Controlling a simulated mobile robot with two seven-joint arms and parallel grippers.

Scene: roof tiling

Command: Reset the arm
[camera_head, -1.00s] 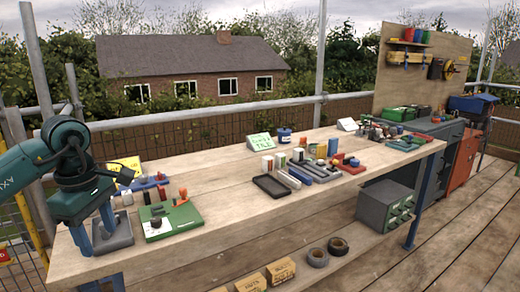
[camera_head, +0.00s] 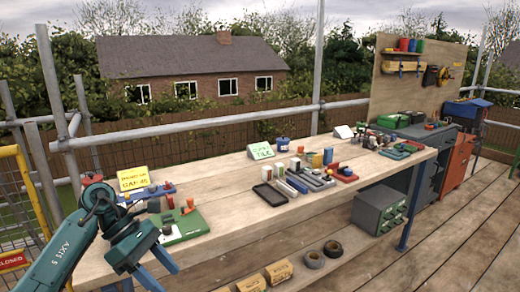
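My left arm comes in from the lower left, and my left gripper (camera_head: 160,271) hangs in front of the bench's left front edge. Its two blue fingers are spread apart, with nothing seen between them. The arm hides part of the bench's left end. My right gripper is not in view. The wooden bench (camera_head: 235,222) runs from lower left to the right.
A yellow sign (camera_head: 133,178) and a blue tray (camera_head: 150,192) stand at the bench's left end. A black tray (camera_head: 270,194), grey bars and small blocks fill the middle. Cardboard boxes (camera_head: 278,271) and black rolls (camera_head: 314,259) lie on the lower shelf. A scaffold rail (camera_head: 190,133) runs behind.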

